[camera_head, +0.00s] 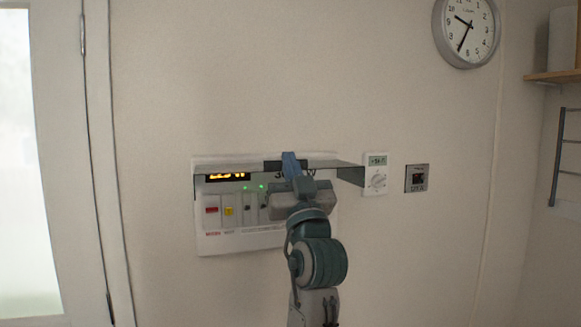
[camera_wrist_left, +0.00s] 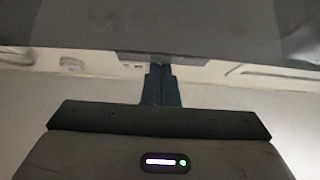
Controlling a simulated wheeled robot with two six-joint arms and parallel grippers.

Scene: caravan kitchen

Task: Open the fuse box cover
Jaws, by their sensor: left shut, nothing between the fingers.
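The fuse box (camera_head: 215,240) is a white panel on the wall, with a red switch, a yellow one and more switches. Its smoky, see-through cover (camera_head: 348,174) is swung up and juts out from the top of the box, so the switches show below it. In the left wrist view the cover (camera_wrist_left: 90,25) spans the top as a dark sheet. My left gripper (camera_head: 290,164) is shut and empty, its blue-grey fingertips at the dark tab in the cover's middle; whether they touch is unclear. The fingers (camera_wrist_left: 160,85) also show beneath the tab in the wrist view. My arm hides the box's right part.
A white thermostat (camera_head: 376,174) and a small grey wall plate (camera_head: 417,178) sit just right of the box. A round clock (camera_head: 466,30) hangs above right. A shelf (camera_head: 555,76) is at the right edge. A door frame is on the left.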

